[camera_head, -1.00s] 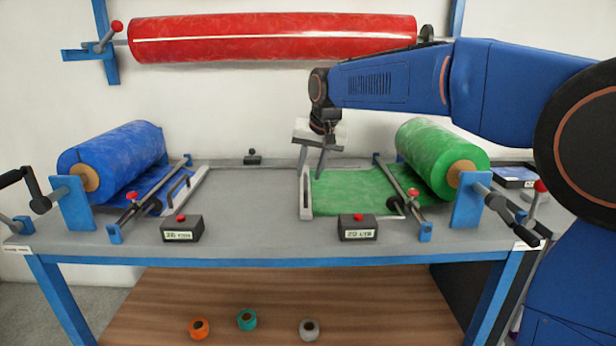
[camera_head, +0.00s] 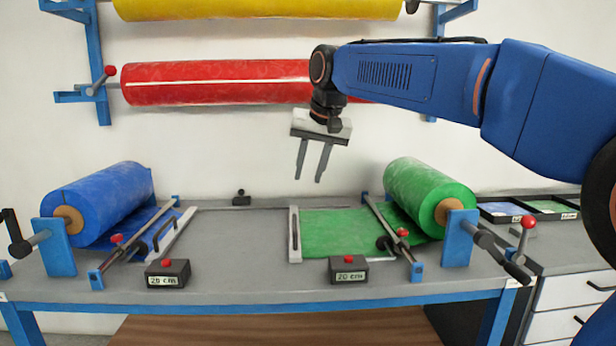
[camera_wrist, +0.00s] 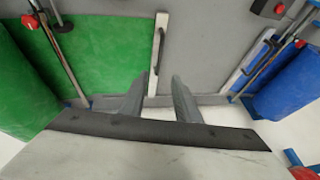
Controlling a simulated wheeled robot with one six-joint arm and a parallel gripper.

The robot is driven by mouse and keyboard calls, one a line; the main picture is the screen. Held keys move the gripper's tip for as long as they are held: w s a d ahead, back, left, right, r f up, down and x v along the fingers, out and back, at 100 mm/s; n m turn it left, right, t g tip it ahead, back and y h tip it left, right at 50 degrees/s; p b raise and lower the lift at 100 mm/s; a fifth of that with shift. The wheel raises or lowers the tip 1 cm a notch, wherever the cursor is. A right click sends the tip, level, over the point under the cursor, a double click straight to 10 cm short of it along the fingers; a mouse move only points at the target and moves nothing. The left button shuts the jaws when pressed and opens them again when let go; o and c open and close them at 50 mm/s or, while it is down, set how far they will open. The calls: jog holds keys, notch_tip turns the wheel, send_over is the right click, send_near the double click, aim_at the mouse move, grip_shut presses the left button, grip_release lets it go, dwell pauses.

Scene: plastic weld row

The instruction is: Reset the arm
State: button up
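My gripper (camera_head: 312,162) hangs from my blue arm above the middle of the workbench (camera_head: 240,290), fingers pointing down. Its two grey fingers are apart with nothing between them. They also show in the wrist view (camera_wrist: 162,95), again with a clear gap. Below and close by in the picture is the white bar (camera_head: 295,234) with a dark handle at the left edge of the green sheet (camera_head: 340,232). The bar also shows in the wrist view (camera_wrist: 160,50). The gripper is clear of the bench.
A green roll (camera_head: 430,195) stands at right and a blue roll (camera_head: 97,205) at left. A red roll (camera_head: 215,82) and a yellow roll (camera_head: 260,8) hang on the wall behind. Two display boxes (camera_head: 167,273) (camera_head: 348,270) sit along the front edge. Trays (camera_head: 505,211) lie on the right cabinet.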

jog(key=shift+d, duration=0.1)
jog(key=s+d+f, duration=0.5)
jog(key=s+d, duration=0.3)
jog(key=d, duration=0.1)
jog(key=s+d+f+h, duration=0.1)
jog(key=s+d+f, duration=0.6)
jog(key=s+f, duration=0.5)
jog(key=s+d+f+h, duration=0.1)
jog(key=s+d+f, duration=0.7)
jog(key=s+f, duration=0.4)
jog(key=shift+s, duration=1.25)
jog(key=shift+r, duration=0.1)
